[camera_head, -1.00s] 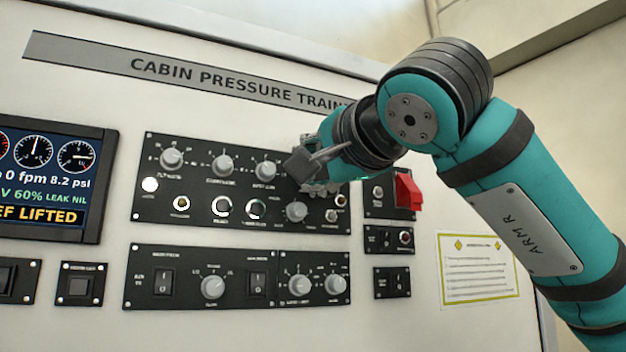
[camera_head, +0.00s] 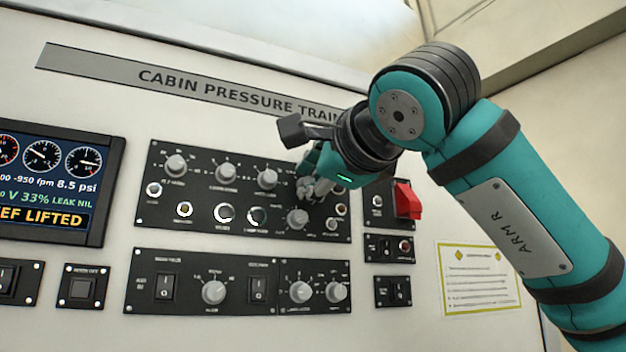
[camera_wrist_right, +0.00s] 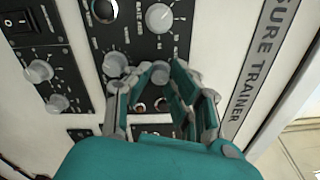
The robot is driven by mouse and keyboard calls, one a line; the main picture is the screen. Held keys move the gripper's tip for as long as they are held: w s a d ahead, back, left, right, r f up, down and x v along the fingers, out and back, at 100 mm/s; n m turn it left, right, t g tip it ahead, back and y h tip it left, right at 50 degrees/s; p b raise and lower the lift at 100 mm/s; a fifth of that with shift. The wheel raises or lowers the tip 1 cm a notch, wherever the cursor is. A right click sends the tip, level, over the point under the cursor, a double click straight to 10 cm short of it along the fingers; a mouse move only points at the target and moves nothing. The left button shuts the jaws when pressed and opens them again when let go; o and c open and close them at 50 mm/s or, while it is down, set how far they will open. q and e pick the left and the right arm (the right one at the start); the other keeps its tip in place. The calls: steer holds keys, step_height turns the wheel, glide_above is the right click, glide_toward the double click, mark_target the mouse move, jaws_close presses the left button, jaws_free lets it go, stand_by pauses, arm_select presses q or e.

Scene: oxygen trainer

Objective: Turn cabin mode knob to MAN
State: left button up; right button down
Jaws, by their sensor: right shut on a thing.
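My right gripper (camera_head: 308,192) reaches from the right to the right end of the upper black panel (camera_head: 200,232). It is shut on a grey round knob (camera_wrist_right: 160,72), which shows between its fingers in the right wrist view. In the head view the fingers hide most of this knob and its markings, so I cannot read its label or setting. A similar grey knob (camera_head: 298,219) sits just below the fingers, apart from them. Another grey knob (camera_head: 266,179) is to the left in the top row. My left gripper is not in view.
A red switch cover (camera_head: 407,202) stands out right of the gripper, under my forearm. A lower panel (camera_head: 190,307) with knobs and rocker switches lies below. A display (camera_head: 52,185) at the left reads -950 fpm, 8.5 psi. A yellow-bordered placard (camera_head: 478,282) is at lower right.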

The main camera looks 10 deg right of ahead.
stand_by(0.3)
steer(key=c, duration=1.2)
jaws_free()
steer(key=s+d, duration=0.2)
steer(key=s, duration=0.9)
steer(key=shift+s+d+f, duration=0.15)
steer(key=shift+s+f, duration=0.05)
steer(key=shift+s, duration=0.2)
